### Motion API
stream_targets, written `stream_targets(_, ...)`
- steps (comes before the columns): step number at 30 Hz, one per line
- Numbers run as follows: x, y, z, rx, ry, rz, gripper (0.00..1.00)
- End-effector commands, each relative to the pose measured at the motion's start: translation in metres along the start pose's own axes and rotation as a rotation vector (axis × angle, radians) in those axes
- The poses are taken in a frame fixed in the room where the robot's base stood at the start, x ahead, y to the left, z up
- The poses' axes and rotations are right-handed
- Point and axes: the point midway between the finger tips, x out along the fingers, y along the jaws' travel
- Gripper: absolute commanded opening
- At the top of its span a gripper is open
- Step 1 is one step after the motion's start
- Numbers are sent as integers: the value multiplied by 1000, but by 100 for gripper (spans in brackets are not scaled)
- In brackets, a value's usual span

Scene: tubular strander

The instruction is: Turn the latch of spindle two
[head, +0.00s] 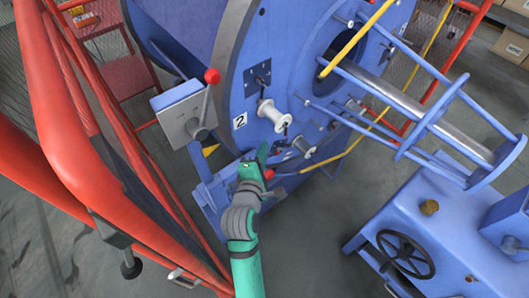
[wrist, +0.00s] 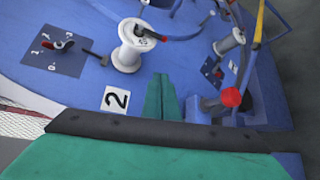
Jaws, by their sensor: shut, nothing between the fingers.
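A white number 2 plate (head: 239,121) is on the blue machine face, and it also shows in the wrist view (wrist: 116,100). Above it in the head view is a dark dial plate (head: 258,76). In the wrist view this plate (wrist: 70,62) bears numerals, a small red-and-dark latch (wrist: 57,47) and a dark bar beside it. A white spool (head: 270,114) sits beside the plate and also shows in the wrist view (wrist: 130,48). My green gripper (head: 263,151) is shut and empty, below the number plate and spool. In the wrist view its fingertips (wrist: 160,80) are apart from the latch.
A red ball knob (head: 268,174) is close beside my gripper. A grey box with a red-knobbed lever (head: 185,112) stands to the left. A second spool (head: 303,147) is to the right. Red railings (head: 75,130) line the left; floor shows at lower right centre.

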Motion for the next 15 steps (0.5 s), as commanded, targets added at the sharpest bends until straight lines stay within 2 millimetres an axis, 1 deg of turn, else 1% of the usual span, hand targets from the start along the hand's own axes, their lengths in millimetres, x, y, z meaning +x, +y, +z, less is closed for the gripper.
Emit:
stream_targets(1, 10, 1, 0, 1, -1, 1, 0)
stream_targets(3, 23, 1, 1, 1, -2, 1, 0)
stream_targets(12, 69, 0, 1, 1, -1, 1, 0)
stream_targets(15, 61, 0, 17, 3, -3, 0, 0)
